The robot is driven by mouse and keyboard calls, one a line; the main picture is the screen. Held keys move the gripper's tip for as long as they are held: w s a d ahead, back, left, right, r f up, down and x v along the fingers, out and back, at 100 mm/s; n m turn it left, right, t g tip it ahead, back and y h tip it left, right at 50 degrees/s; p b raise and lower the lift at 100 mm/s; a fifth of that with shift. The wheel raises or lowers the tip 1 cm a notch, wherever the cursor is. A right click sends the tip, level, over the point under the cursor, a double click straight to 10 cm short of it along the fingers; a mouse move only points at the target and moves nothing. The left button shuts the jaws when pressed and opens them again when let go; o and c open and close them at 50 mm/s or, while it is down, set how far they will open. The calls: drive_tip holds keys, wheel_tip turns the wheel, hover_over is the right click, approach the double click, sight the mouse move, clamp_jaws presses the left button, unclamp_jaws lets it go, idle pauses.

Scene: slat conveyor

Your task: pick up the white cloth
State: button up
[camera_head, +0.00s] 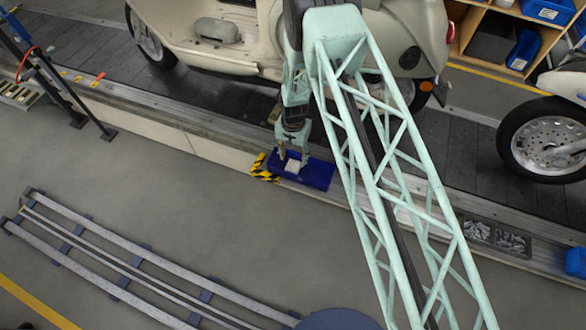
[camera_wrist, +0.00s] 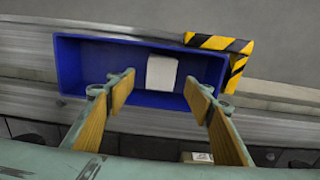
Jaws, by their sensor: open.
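The white cloth (camera_wrist: 161,73) lies inside a blue tray (camera_wrist: 70,62) in the wrist view, near the tray's middle-right part. It looks like a small flat folded rectangle. In the head view the cloth (camera_head: 292,166) shows as a pale patch in the blue tray (camera_head: 318,176). My gripper (camera_wrist: 158,88) is open, with its two wood-coloured fingers apart on either side of the cloth in the picture. Nothing is between the fingers that I can see held. In the head view my gripper (camera_head: 293,156) is over the tray's left part. The exact height above the cloth is hard to tell.
Yellow-black striped tape (camera_head: 262,168) marks the tray's left corner. A cream scooter (camera_head: 225,40) stands on the dark slat conveyor (camera_head: 140,75) behind. Bins of small parts (camera_head: 495,237) sit along the edge at right. Grey floor rails (camera_head: 120,262) lie at front left.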

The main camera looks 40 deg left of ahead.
sight(293, 165)
drive_tip(key=shift+f, duration=1.2)
drive_tip(key=shift+f+b, duration=0.6)
drive_tip(key=shift+f, duration=1.95)
drive_tip(key=c, duration=0.9)
